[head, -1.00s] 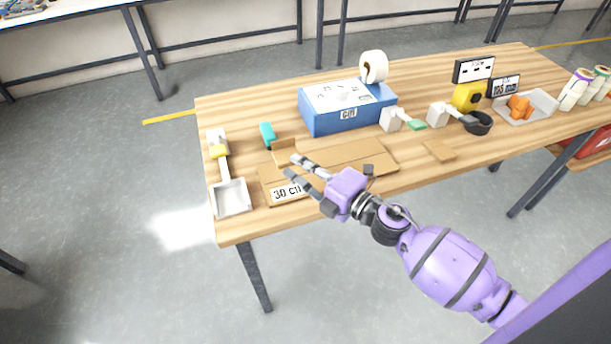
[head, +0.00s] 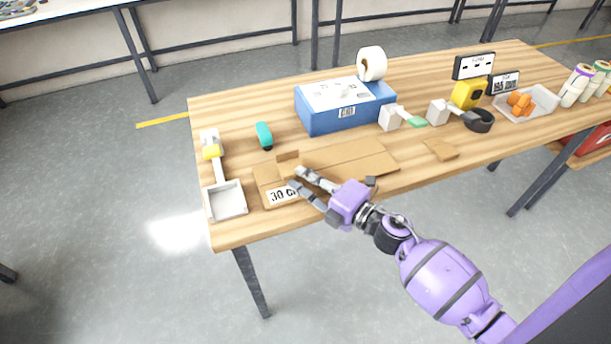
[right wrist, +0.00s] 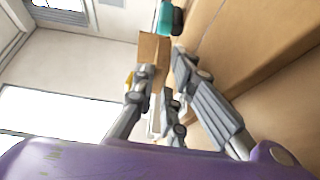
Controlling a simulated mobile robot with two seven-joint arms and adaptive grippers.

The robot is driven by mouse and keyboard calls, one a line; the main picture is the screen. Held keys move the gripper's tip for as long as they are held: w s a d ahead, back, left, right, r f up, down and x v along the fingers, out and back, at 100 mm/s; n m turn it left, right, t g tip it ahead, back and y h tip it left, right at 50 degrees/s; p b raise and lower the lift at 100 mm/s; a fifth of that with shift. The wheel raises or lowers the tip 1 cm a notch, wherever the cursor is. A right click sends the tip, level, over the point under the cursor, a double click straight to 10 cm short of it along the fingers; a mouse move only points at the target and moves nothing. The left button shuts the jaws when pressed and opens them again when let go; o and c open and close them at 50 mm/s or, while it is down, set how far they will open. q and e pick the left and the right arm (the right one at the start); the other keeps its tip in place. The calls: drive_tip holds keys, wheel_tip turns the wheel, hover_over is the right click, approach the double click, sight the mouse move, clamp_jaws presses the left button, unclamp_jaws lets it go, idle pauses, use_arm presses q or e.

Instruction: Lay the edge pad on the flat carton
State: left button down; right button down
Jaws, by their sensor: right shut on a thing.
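The flat carton (head: 345,162) lies on the wooden table, brown, with a white "30 cm" label (head: 282,194) at its left front. My right gripper (head: 298,179) is over the carton's left part, shut on a small brown cardboard piece that looks like the edge pad (head: 288,157). In the right wrist view the pad (right wrist: 153,47) stands out beyond the fingertips (right wrist: 160,75). The pad is tilted up at the carton's left back part; I cannot tell whether it touches the carton. My left gripper is not in view.
A teal tool (head: 264,135) lies behind the carton. A blue box (head: 347,117) with a tape roll stands at the back. A white tray (head: 225,200) is at the left edge. Another brown piece (head: 441,149) lies to the right. Bare wood lies along the front right.

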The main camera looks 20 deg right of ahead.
drive_tip(key=shift+s+f, duration=0.1)
drive_tip(key=shift+f, duration=0.3)
drive_tip(key=c, duration=2.2)
unclamp_jaws()
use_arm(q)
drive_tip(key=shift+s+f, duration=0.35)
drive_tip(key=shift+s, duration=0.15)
use_arm(e)
drive_tip(key=shift+o, duration=0.8)
drive_tip(key=shift+f, duration=0.15)
